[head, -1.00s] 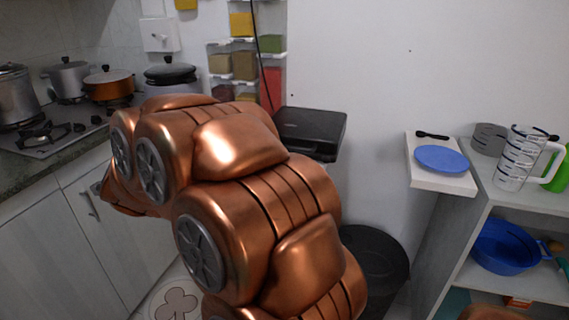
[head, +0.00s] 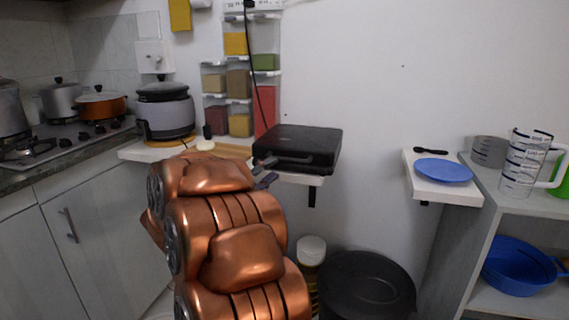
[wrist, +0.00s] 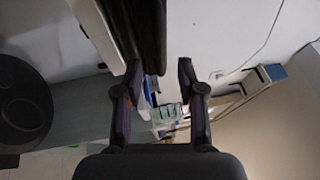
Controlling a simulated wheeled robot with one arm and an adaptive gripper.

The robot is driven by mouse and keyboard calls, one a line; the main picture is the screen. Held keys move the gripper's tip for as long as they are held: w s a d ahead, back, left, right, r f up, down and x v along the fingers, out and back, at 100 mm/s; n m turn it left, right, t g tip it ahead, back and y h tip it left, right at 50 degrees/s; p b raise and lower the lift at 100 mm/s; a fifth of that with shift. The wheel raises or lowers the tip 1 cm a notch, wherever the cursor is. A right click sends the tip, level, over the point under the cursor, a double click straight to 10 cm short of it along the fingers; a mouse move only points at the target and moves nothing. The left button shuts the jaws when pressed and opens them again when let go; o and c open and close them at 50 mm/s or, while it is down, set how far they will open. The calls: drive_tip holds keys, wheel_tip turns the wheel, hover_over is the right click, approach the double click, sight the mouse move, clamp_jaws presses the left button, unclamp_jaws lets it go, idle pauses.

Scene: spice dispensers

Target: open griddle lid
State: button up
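The griddle (head: 298,147) is black and its lid is down. It sits on a white wall shelf (head: 300,179), with its handle side facing me. My gripper (head: 266,182) is at the griddle's front left, mostly hidden behind my copper arm in the head view; only dark finger parts show. In the wrist view my gripper (wrist: 158,72) is open, with its two fingers apart and nothing held between them. A dark slab, apparently the griddle (wrist: 149,40), is at the top between the fingertips, close to the left one. I cannot tell whether they touch.
A rice cooker (head: 165,112) stands left of the griddle, beside spice dispensers (head: 238,80). A black cable (head: 256,70) hangs down the wall behind. A black bin (head: 365,285) is below. A small shelf with a blue plate (head: 443,170) is to the right.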

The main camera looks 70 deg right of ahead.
sight(283, 160)
drive_tip(key=shift+x, duration=3.25)
clamp_jaws()
